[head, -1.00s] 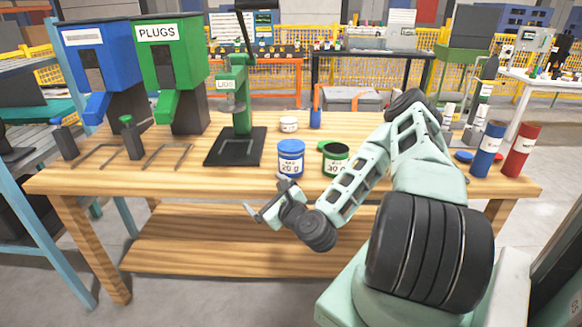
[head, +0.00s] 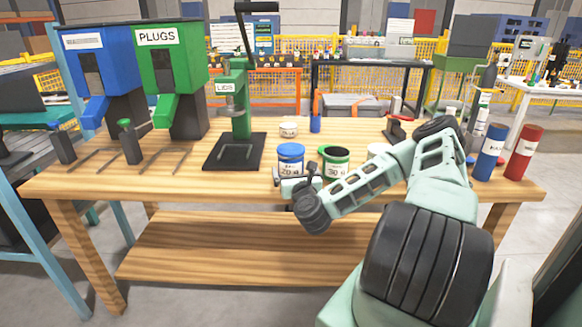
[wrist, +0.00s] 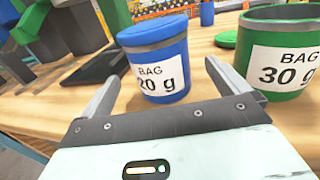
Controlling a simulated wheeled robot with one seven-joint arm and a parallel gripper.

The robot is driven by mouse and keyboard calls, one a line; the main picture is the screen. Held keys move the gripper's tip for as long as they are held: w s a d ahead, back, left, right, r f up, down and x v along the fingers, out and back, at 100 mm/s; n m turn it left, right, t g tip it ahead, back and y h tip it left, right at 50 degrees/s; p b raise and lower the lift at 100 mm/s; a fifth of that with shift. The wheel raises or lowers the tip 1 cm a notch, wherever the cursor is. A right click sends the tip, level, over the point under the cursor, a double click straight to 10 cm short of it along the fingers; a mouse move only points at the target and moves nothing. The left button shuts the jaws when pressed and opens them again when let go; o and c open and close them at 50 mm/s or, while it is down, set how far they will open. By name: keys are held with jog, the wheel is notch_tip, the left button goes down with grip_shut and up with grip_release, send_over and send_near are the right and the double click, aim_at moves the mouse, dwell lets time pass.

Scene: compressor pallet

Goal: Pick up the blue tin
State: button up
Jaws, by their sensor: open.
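The blue tin (head: 290,152), labelled "BAG 20 g", stands upright near the front edge of the wooden bench. My gripper (head: 284,181) is open, low in front of the blue tin. In the wrist view my gripper's fingers (wrist: 162,74) point toward the tin, one to its left and one to its right. I cannot tell whether either finger touches it. In the head view my gripper hides the tin's lower part.
An open green tin (head: 336,158), labelled "30 g", stands close on the right. A press (head: 240,105) marked "LIDS" stands behind left, beside the green "PLUGS" dispenser (head: 165,62). Blue (head: 490,155) and red (head: 524,155) cylinders stand far right.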

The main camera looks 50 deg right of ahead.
jog(key=p+x, duration=0.1)
jog(key=x, duration=0.6)
jog(key=shift+w+d+r, duration=0.1)
jog(key=shift+w, duration=0.1)
jog(key=c, duration=1.1)
